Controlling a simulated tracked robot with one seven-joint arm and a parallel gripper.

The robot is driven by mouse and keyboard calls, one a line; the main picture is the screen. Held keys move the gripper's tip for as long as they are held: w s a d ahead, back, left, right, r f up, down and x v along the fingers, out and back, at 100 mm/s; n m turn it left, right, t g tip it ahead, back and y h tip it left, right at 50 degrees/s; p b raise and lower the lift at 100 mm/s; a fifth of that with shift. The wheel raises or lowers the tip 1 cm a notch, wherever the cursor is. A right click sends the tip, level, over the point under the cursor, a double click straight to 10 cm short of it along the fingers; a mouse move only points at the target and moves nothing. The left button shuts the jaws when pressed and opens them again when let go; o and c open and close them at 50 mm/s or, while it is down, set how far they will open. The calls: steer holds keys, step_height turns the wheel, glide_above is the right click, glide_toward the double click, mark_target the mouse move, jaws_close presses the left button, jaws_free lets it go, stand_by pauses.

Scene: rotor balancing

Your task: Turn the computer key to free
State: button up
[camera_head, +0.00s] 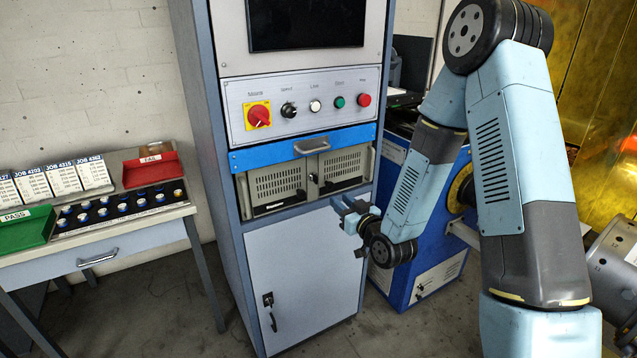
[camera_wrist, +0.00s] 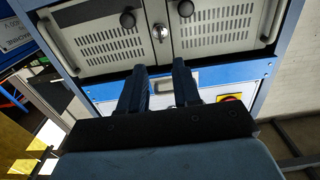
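The computer (camera_head: 275,188) is a beige unit with two vented doors, set in the tall grey cabinet below a blue drawer. Its small metallic key lock (camera_head: 313,178) sits between the two vented doors. In the wrist view the picture is inverted, and the lock (camera_wrist: 160,32) shows at top centre as a bright round piece; which way it is turned is too small to tell. My gripper (camera_head: 346,208) is in front of the cabinet, below and right of the lock. In the wrist view my gripper (camera_wrist: 160,68) is open and empty, its fingers apart, short of the lock.
Dark round knobs (camera_wrist: 127,19) flank the lock, and handles (camera_wrist: 57,45) stand out at the computer's sides. Above are the blue drawer's handle (camera_head: 311,145) and the control panel (camera_head: 300,103). A blue machine (camera_head: 425,270) stands right of the cabinet; a table (camera_head: 100,240) stands left.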

mark_target(317, 181)
steer(key=x, duration=1.3)
steer(key=shift+w+a, duration=0.15)
steer(key=shift+w, duration=0.15)
jaws_close()
